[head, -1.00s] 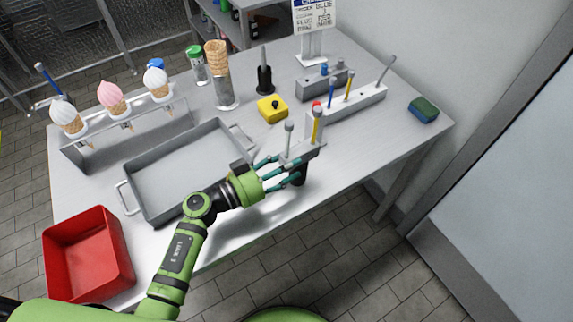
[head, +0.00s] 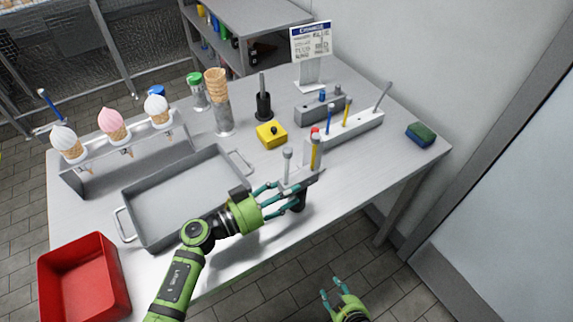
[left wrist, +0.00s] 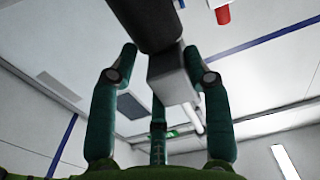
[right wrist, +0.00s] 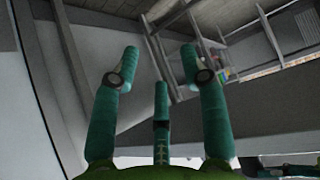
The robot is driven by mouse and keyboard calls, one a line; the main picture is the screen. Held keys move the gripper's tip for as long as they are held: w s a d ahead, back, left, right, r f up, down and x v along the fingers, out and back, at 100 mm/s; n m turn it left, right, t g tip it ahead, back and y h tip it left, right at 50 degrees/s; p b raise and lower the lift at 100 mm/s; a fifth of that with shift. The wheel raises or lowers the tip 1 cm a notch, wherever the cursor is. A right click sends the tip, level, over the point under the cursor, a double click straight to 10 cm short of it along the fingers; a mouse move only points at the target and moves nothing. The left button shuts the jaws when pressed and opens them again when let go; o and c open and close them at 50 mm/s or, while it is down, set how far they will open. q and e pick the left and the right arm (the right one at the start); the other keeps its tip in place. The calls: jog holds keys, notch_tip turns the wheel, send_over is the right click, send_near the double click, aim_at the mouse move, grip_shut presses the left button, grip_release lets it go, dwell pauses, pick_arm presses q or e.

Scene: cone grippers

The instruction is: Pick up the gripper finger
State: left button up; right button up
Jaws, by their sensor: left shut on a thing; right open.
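My left gripper (head: 285,198) is at the table's front edge, its teal fingers around a dark piece (head: 299,203) under a small grey block (head: 298,179). In the left wrist view a dark cylinder (left wrist: 148,22) and a grey box-shaped part (left wrist: 172,76) show between the fingers. A grey-topped rod (head: 287,163) and a yellow piece (head: 314,152) stand upright at the block. I cannot tell which part is the gripper finger. The fingers hide much of the hold. My right gripper (head: 332,287) is open and empty, low over the floor beyond the table's front edge.
A grey tray (head: 150,238) and red bin (head: 75,243) lie left. A cone rack (head: 75,178) stands behind them. A yellow block (head: 271,139), black holder (head: 264,106), long pale rack (head: 365,127) and sponge (head: 421,133) occupy the back and right. The front right tabletop is clear.

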jog(key=w+a+r+t, duration=0.1)
jog(key=a+r, duration=0.1)
jog(key=r, duration=0.3)
jog(key=w+a+r+t+y, duration=0.1)
jog(key=w+a+r, duration=0.1)
jog(key=r, duration=0.4)
jog(key=w+a+r+t+y, duration=0.1)
jog(key=w+a+r, duration=0.1)
jog(key=r, duration=0.3)
jog(key=shift+w+r+n, duration=0.15)
jog(key=shift+w+n, duration=0.1)
jog(key=shift+n, duration=0.15)
jog(key=t+y, duration=0.3)
jog(key=t, duration=0.1)
send_near(288, 167)
jog(key=w+a, duration=0.1)
jog(key=w+r, duration=0.1)
jog(key=w, duration=0.1)
jog(key=w+a, duration=0.1)
jog(key=shift+w+a+r, duration=0.2)
jog(key=shift+w+a, duration=0.1)
jog(key=shift+d+x, duration=0.1)
jog(key=shift+x, duration=1.25)
jog(key=shift+d+x, duration=0.15)
jog(key=shift+x, duration=1.2)
jog(key=shift+w, duration=0.1)
grip_shut()
